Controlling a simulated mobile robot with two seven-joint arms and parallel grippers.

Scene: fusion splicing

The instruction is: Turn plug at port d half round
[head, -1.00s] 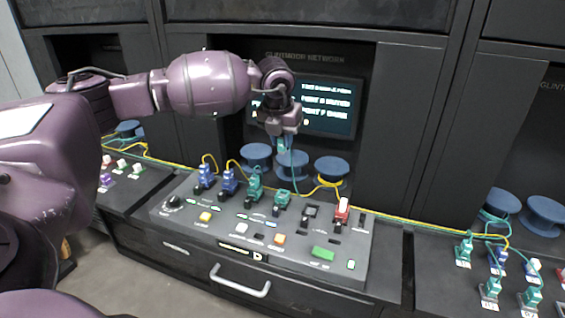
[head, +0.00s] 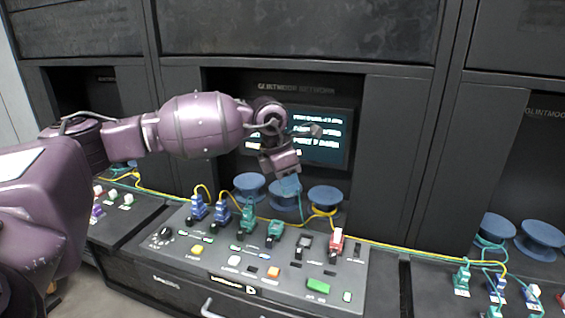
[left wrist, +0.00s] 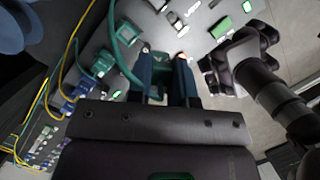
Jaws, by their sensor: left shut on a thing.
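My left gripper (head: 289,187) is in the air above the back of the sloped panel (head: 180,262), in front of the spools. In the left wrist view its blue fingers (left wrist: 167,72) are shut on a teal plug (left wrist: 156,92), mostly hidden between and behind them. A teal cable (left wrist: 122,52) loops close beside the fingers. On the panel stand two blue plugs, the nearer one (head: 222,215) beside a teal plug (head: 247,219). A second teal plug (head: 273,232), a dark socket without a coloured plug (head: 304,242) and a red-and-white plug (head: 337,243) follow rightward. Port letters are too small to read.
Blue spools (head: 325,198) stand behind the panel, with yellow and teal cables running past them. A screen (head: 325,138) is behind my wrist. Another panel with plugs (head: 462,279) is at the right. A drawer handle (head: 215,309) is below the panel.

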